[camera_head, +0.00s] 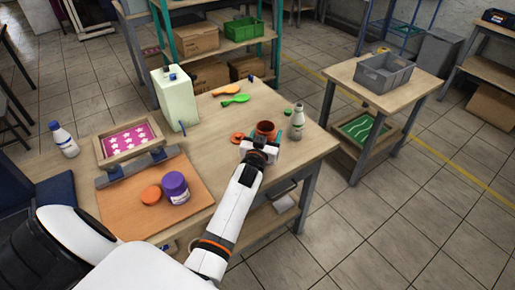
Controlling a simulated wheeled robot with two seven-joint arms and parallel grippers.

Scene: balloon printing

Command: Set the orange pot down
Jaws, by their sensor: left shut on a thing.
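The orange pot (266,129) is at the right part of the wooden table (215,134), small and partly hidden by my left gripper. My left gripper (264,143) is shut on the pot, with the arm reaching in from the lower left. I cannot tell whether the pot touches the table top. An orange lid (237,138) lies flat just left of the pot. My right gripper is not in view.
A pale green canister (175,98), a purple jar (175,188) and a pink printing screen (126,140) stand left. The table's right edge is near.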

